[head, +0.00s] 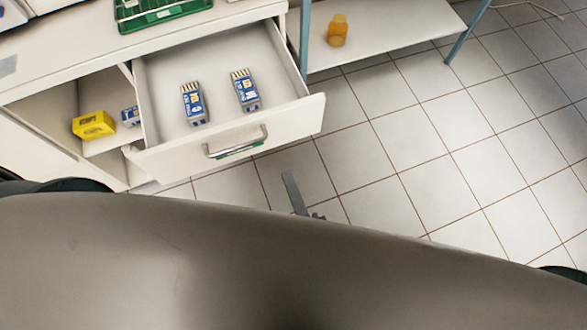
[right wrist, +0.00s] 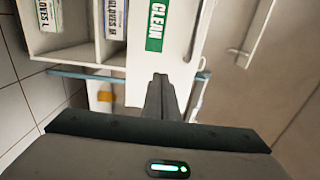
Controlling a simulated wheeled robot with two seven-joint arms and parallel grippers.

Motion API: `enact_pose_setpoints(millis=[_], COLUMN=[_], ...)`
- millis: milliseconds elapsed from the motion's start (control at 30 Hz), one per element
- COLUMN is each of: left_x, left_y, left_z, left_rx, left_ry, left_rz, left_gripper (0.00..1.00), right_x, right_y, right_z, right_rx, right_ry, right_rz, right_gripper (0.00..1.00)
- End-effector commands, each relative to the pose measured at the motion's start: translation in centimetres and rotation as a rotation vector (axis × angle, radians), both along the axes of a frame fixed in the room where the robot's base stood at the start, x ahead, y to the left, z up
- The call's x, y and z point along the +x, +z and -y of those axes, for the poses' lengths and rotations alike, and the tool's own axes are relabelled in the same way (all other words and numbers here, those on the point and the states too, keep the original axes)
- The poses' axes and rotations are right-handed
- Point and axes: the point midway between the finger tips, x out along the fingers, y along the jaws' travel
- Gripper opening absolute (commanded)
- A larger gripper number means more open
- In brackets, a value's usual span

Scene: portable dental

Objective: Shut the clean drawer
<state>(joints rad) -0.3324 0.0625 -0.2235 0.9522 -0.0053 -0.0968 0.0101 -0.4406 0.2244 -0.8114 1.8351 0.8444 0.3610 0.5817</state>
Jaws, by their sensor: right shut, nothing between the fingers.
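The clean drawer (head: 225,140) is pulled out of the white cabinet in the head view, with its bar handle (head: 236,146) on the front and a green label partly visible beneath it. Two blue-and-white boxes (head: 193,103) (head: 246,90) stand inside. My right gripper (head: 290,178) is shut and empty, in front of the drawer and apart from the handle in the picture. In the right wrist view its fingers (right wrist: 160,80) point toward a white panel with a green CLEAN label (right wrist: 157,25). My left gripper is out of view.
A green rack (head: 160,12) sits on the countertop. A yellow box (head: 94,124) lies in the open compartment left of the drawer. An orange bottle (head: 337,30) stands on a shelf with blue legs to the right. Tiled floor right of the drawer is clear.

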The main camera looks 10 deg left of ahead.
Motion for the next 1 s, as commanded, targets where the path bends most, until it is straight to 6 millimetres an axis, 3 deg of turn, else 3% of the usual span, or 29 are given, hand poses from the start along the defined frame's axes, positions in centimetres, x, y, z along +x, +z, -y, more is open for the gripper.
enact_pose_setpoints(millis=[500,700,1000], left_x=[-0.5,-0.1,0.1], left_y=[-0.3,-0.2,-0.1], left_z=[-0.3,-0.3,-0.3], left_rx=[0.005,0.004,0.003], left_ry=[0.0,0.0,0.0], left_rz=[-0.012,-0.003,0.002], left_gripper=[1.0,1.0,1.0], right_x=[7.4,8.5,8.7], right_y=[0.0,0.0,0.0], right_z=[-4.4,-5.2,-5.3], right_rx=[0.001,-0.001,-0.001], right_ry=[-0.002,0.0,0.0], right_rz=[0.001,0.001,-0.001], right_gripper=[0.0,0.0,0.0])
